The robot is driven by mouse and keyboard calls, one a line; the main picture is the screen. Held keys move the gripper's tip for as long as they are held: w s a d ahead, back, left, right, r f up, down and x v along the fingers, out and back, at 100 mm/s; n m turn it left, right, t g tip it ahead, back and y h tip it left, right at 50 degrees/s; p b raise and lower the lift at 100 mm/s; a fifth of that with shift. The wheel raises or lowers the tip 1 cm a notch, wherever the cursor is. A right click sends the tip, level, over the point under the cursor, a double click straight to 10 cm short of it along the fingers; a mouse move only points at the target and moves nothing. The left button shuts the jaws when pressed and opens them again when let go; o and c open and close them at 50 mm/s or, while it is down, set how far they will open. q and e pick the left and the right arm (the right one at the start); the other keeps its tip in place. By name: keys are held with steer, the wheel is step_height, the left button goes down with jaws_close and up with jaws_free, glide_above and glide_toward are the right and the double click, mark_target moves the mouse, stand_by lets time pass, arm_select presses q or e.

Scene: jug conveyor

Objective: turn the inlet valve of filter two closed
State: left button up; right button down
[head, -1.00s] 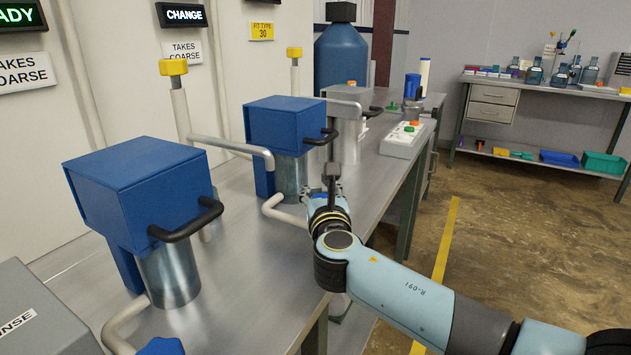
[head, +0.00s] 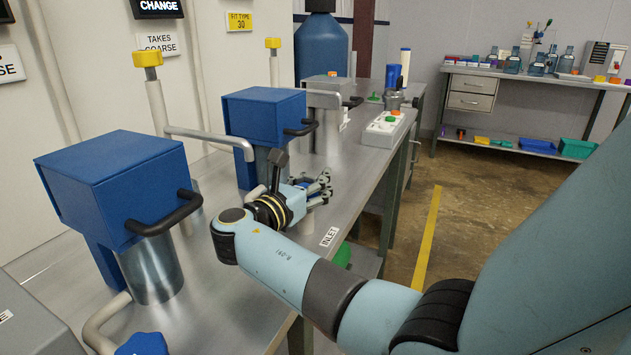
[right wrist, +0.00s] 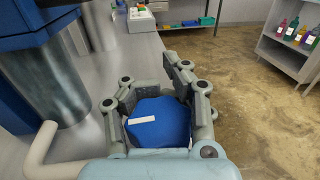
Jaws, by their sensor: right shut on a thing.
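A blue valve knob (right wrist: 158,122) with a white mark sits beside the second blue filter housing (head: 262,115), at the end of a pale inlet pipe (right wrist: 40,152). My right gripper (head: 322,184) is shut on this knob, its grey fingers on both sides of it in the right wrist view (right wrist: 160,95). In the head view the hand and fingers hide most of the knob. An INLET label (head: 330,236) is on the bench edge close by. My left gripper is not in view.
The nearer blue filter housing (head: 115,185) and another blue knob (head: 143,344) stand at the left front. A white control box (head: 388,128) with coloured buttons sits farther along the metal bench. A shelf table (head: 500,85) is at the back. The floor between is clear.

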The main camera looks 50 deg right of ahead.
steer(key=shift+s+a+f+m+g, duration=0.2)
steer(key=shift+s+f+m+g, duration=0.1)
steer(key=shift+f+g, duration=0.15)
steer(key=c, duration=1.1)
jaws_free()
steer(key=shift+w+a+r, duration=0.15)
steer(key=shift+r, duration=0.1)
steer(key=shift+c, duration=0.2)
steer(key=shift+o, duration=1.4)
steer(key=shift+r, duration=0.1)
